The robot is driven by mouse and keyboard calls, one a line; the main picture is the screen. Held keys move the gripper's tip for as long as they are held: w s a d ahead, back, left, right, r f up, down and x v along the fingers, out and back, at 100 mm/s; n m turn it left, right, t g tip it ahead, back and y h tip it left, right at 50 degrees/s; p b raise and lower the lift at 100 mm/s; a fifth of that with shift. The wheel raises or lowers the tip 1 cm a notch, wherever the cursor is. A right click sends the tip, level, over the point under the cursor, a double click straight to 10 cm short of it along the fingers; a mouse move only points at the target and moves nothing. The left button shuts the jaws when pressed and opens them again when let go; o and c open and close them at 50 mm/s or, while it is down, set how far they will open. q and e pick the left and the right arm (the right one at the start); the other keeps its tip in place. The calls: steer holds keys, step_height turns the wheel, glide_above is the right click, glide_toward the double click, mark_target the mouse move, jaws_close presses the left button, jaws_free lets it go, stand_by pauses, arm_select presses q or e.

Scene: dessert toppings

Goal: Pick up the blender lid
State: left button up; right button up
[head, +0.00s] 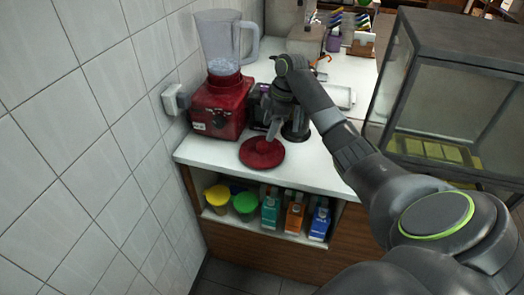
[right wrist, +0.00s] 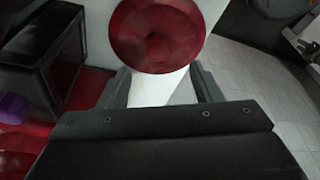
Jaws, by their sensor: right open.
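The blender lid (head: 262,153) is a dark red disc with a raised middle, lying on the white counter in front of the blender. It also shows in the right wrist view (right wrist: 156,34), at the top centre, just beyond the fingers. My right gripper (head: 272,132) is above the counter at the lid's back edge, pointing down. In the right wrist view the gripper (right wrist: 163,84) is open, with white counter between its fingers. The blender (head: 221,108) has a red base and a clear jug with a handle. My left gripper is not in view.
The white counter (head: 327,170) is clear right of the lid. A dark boxy appliance (right wrist: 48,62) stands close beside the gripper. A glass display case (head: 440,100) stands at the right. A shelf below the counter holds tubs and cartons (head: 295,214). A tiled wall is at the left.

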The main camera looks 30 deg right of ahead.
mark_target(263, 144)
steer(key=shift+x, duration=0.8)
steer(key=shift+f, duration=0.25)
steer(key=p+x, duration=0.1)
steer(key=x, duration=0.3)
steer(key=shift+w+f, duration=0.15)
steer(key=shift+f, duration=0.35)
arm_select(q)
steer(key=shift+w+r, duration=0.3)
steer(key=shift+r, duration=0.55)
arm_select(e)
steer(key=shift+c, duration=0.5)
steer(key=c, duration=1)
